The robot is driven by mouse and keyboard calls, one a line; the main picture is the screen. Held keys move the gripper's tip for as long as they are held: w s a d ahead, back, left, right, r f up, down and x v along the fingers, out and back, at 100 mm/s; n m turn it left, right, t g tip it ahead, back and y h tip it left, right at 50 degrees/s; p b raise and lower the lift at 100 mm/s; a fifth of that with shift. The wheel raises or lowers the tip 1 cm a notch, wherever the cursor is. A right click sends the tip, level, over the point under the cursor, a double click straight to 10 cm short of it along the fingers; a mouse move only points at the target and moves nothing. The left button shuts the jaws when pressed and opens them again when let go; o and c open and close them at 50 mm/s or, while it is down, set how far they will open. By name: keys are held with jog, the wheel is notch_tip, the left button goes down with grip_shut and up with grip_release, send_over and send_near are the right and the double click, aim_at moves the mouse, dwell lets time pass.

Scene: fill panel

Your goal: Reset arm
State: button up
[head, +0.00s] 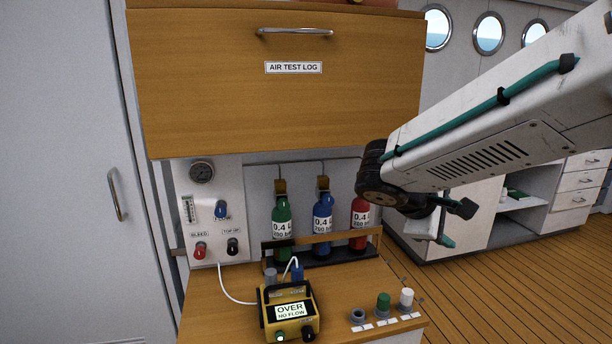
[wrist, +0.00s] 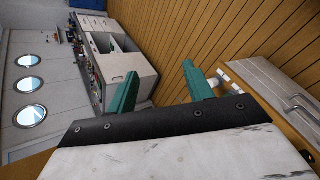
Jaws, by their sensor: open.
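My arm reaches in from the right in the head view. My gripper (head: 455,226) hangs to the right of the red bottle and beyond the bench's right side, clear of the panel. In the wrist view my gripper (wrist: 160,88) shows two green fingers spread well apart with nothing between them. The wrist view looks past the fingers at the wooden floor (wrist: 200,40) and a white cabinet (wrist: 125,65).
A fill panel (head: 205,250) with a gauge and knobs stands at the left. Green (head: 283,226), blue (head: 323,220) and red (head: 360,215) bottles stand in a rack. A yellow meter (head: 290,312) reads "OVER NO FLOW". A drawer labelled "AIR TEST LOG" (head: 270,100) is above.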

jog(key=s+d+m+g+y, duration=0.2)
jog(key=s+m, duration=0.1)
jog(key=s, duration=0.4)
jog(key=s+d+m+g+y, duration=0.1)
jog(key=s+d+m+y, duration=0.1)
jog(key=s, duration=0.5)
jog(key=s+a+f+m+y, duration=0.1)
jog(key=s+a+m+y, duration=0.1)
jog(key=s, duration=0.3)
jog(key=s+a+f+m+y, duration=0.1)
jog(key=s+a+m+y, duration=0.1)
jog(key=s, duration=0.4)
jog(key=shift+f+m+y, duration=0.4)
jog(key=shift+m+y, duration=0.2)
jog(key=shift+y, duration=0.2)
jog(key=shift+c, duration=0.2)
